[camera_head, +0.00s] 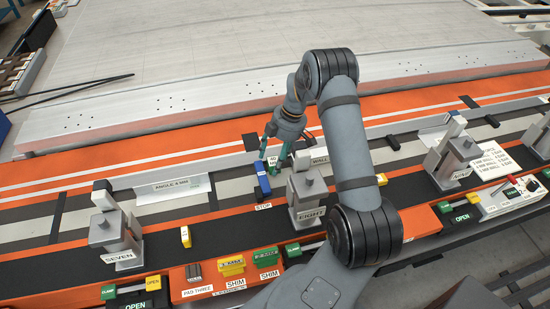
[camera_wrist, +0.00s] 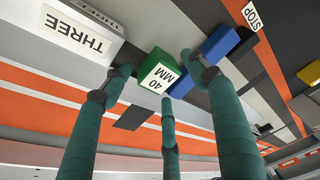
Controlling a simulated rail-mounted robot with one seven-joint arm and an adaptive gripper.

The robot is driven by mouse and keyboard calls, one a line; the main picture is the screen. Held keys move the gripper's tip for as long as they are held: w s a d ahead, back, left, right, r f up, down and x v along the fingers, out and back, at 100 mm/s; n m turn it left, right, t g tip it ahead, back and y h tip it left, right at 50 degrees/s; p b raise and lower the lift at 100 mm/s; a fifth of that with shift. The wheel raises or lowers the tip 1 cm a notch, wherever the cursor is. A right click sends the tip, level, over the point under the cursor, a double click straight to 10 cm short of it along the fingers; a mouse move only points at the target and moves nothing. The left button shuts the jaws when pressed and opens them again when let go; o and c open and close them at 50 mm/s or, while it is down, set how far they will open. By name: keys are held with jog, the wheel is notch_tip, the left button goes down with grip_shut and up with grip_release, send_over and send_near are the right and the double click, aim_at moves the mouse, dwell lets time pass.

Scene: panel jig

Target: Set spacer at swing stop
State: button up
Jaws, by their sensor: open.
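A green block labelled "40 MM" (camera_wrist: 160,76), which looks like the spacer, is between the fingertips of my gripper (camera_wrist: 158,70) in the wrist view. My gripper is open, with fingers on both sides of the block; I cannot tell whether any finger touches it. A blue part (camera_wrist: 220,45) is beside the block, partly hidden by a finger. In the head view my gripper (camera_head: 273,158) is low over the jig, just behind the blue part (camera_head: 263,184). A "STOP" label (camera_head: 263,206) lies in front of the blue part. The green block is mostly hidden there.
Grey clamps marked "SEVEN" (camera_head: 116,228) and "EIGHT" (camera_head: 307,198) stand either side of the stop. A yellow block (camera_head: 186,236) stands on the dark strip. Yellow shims (camera_head: 231,265) and green shims (camera_head: 264,256) sit on the front orange ledge. A white block labelled "THREE" (camera_wrist: 85,40) is near my fingers.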

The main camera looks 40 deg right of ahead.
jog(key=shift+r, duration=0.1)
jog(key=shift+r+p, duration=0.25)
jog(key=shift+p, duration=0.05)
jog(key=b+v, duration=0.1)
jog(key=v, duration=1)
jog(key=shift+d+r, duration=0.15)
jog(key=shift+r, duration=0.15)
jog(key=shift+s, duration=0.1)
jog(key=shift+c, duration=0.6)
